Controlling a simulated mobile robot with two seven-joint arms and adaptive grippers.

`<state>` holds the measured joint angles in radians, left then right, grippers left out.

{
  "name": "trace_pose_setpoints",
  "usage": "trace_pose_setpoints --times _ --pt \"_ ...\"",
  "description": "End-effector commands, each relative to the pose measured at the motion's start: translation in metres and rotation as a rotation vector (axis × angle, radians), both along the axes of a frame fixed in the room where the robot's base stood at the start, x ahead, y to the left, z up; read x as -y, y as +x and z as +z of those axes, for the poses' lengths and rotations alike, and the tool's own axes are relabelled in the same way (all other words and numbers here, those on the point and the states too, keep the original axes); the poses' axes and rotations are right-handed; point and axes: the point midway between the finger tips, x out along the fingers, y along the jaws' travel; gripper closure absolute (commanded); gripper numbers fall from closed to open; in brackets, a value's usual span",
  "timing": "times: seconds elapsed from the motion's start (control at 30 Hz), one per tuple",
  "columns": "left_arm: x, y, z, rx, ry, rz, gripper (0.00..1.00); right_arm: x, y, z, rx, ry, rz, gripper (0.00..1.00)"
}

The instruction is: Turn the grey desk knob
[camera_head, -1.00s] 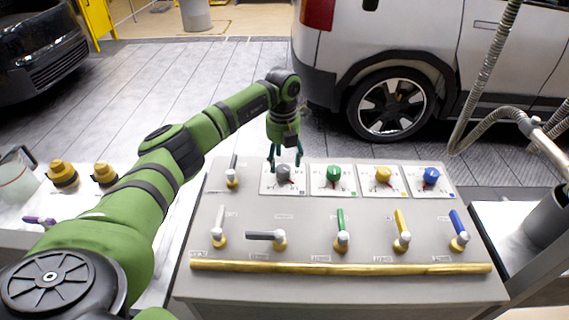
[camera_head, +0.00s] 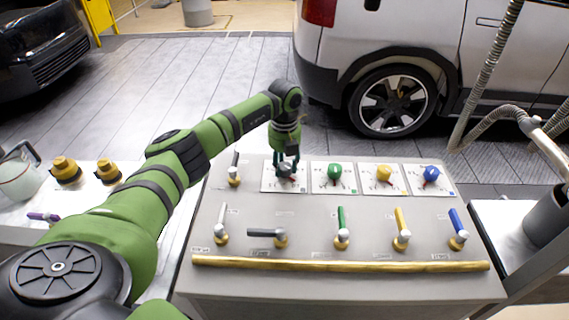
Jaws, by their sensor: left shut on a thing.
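The grey desk knob (camera_head: 287,172) sits on a white dial plate (camera_head: 270,187) at the back left of the grey desk (camera_head: 320,275). My left gripper (camera_head: 287,167) points down over the knob and is shut on it, with its fingers at the knob's sides. The fingers and the gripper's shadow hide part of the knob, so its pointer is hard to read. My right gripper is not in view.
Green (camera_head: 334,171), yellow (camera_head: 383,173) and blue (camera_head: 431,173) knobs stand in a row to the right. Several lever valves stand in front, behind a yellow rail (camera_head: 340,264). A lever (camera_head: 234,172) is close left of the grey knob. A car (camera_head: 430,60) is behind.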

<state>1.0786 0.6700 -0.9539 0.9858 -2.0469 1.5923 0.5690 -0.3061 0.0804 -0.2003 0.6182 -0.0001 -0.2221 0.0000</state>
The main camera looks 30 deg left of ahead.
Motion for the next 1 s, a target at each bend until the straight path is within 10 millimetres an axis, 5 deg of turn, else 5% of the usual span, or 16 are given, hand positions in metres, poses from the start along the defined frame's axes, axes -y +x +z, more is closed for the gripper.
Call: trace_pose_setpoints --times 0.37,1.0 --pt "-0.001 0.001 -0.002 0.004 0.001 -0.176 0.92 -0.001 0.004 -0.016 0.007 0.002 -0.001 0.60" --pt "0.001 0.001 -0.001 0.005 0.002 -0.776 0.92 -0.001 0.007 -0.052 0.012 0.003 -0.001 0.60"
